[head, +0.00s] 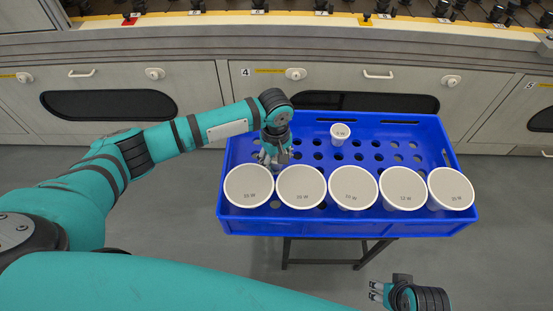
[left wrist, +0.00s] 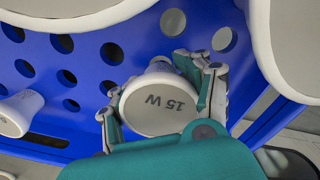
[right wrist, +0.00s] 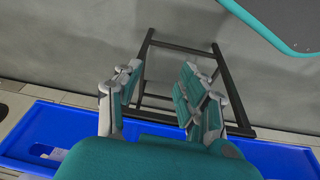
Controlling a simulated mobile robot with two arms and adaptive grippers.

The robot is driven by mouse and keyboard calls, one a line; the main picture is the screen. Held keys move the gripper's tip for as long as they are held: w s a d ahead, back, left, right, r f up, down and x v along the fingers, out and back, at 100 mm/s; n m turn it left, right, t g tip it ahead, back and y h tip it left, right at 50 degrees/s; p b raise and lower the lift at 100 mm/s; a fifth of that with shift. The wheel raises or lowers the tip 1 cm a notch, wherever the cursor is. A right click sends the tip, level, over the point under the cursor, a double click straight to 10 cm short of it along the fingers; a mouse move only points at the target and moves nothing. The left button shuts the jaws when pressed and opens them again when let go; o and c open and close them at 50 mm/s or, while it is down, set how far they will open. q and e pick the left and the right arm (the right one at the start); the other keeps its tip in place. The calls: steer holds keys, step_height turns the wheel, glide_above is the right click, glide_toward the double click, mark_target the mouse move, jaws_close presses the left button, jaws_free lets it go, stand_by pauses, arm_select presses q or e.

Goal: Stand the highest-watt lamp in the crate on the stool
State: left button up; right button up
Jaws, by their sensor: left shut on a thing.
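The blue crate (head: 350,228) rests on a dark-legged stool (head: 325,262). Several large white-faced lamps stand in a row along its front; their labels are small, and the rightmost lamp (head: 451,188) may read 20 W. A small lamp (head: 340,133) stands near the back. My left gripper (head: 270,160) is inside the crate, behind the two leftmost lamps. In the left wrist view it is shut on a small lamp marked 15 W (left wrist: 160,105); whether this touches the crate floor I cannot tell. My right gripper (head: 375,291) is open and empty, in front of the crate; its fingers show apart (right wrist: 160,95).
Grey cabinets (head: 340,95) with handles stand behind the crate, under a bench top holding dark fittings (head: 320,6). The crate's back right floor is clear. Grey floor (head: 190,255) is free around the stool.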

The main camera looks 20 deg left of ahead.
arm_select(q)
steer(key=shift+f, duration=1.15)
steer(key=o, duration=1.4)
steer(key=shift+o, duration=0.2)
steer(key=shift+r, duration=3.75)
